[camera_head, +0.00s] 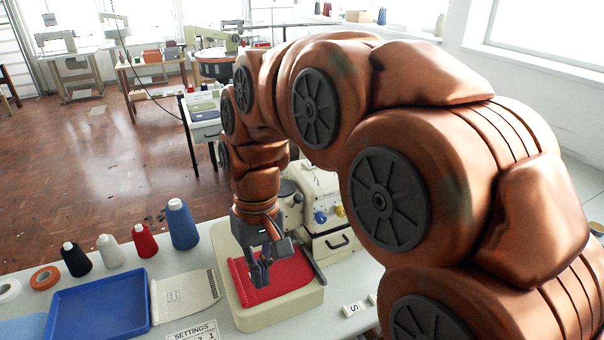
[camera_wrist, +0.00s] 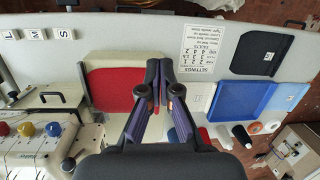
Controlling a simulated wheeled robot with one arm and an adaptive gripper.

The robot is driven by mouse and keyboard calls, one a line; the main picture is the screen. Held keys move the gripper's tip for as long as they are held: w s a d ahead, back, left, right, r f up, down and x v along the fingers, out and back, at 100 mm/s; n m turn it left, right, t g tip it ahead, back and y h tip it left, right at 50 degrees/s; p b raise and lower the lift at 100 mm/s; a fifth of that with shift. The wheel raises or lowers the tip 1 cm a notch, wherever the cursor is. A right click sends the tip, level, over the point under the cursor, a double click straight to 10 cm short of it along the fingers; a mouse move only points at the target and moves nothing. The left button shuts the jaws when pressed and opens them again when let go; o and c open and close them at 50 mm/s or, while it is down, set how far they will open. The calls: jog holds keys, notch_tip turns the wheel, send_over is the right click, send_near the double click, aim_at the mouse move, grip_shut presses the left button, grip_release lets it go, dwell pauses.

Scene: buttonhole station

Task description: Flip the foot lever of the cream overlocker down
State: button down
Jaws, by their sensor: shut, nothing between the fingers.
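The cream overlocker (camera_head: 325,225) stands on the table behind and right of my gripper, partly hidden by my arm. In the wrist view the overlocker (camera_wrist: 35,150) is at the lower left, with red, blue and yellow knobs. A dark bar (camera_head: 312,265) juts out at its front left; I cannot tell whether this is the foot lever. My gripper (camera_head: 260,272) points down, shut and empty, over the red cloth (camera_head: 285,278) on the cream bed. In the wrist view the fingertips (camera_wrist: 159,76) are together at the red cloth's edge (camera_wrist: 110,88), apart from the overlocker.
A blue tray (camera_head: 98,308), a pale ribbed cloth (camera_head: 185,296) and a settings card (camera_head: 192,332) lie to the left. A blue thread cone (camera_head: 181,224) and several smaller spools stand behind them. Small letter tiles (camera_head: 352,309) lie at the front right.

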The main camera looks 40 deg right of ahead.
jog(key=w+d+r+m+t+y+p, duration=0.1)
jog(key=w+d+r+m+y+p, duration=0.2)
jog(key=w+d+r, duration=0.8)
jog(key=w+d+r+m+p, duration=0.1)
jog(key=w+d+p, duration=0.1)
jog(key=d, duration=0.6)
jog(key=w+d+r+m+t+p, duration=0.1)
jog(key=w+d, duration=0.2)
jog(key=d, duration=0.5)
jog(key=shift+r+h+p, duration=0.25)
jog(key=shift+h+p, duration=0.1)
jog(key=shift+h, duration=0.05)
jog(key=shift+a+f, duration=0.1)
jog(key=b, duration=0.3)
send_near(295, 202)
jog(key=shift+w+d+f, duration=0.65)
jog(key=shift+w+f, duration=0.05)
jog(key=shift+w, duration=0.25)
jog(key=shift+w+d+f, duration=0.6)
jog(key=shift+w+f, duration=0.1)
jog(key=shift+w, duration=0.2)
jog(key=shift+s+a+f+p, duration=1.05)
jog(key=shift+a+f+p, duration=0.15)
jog(key=shift+f, duration=0.15)
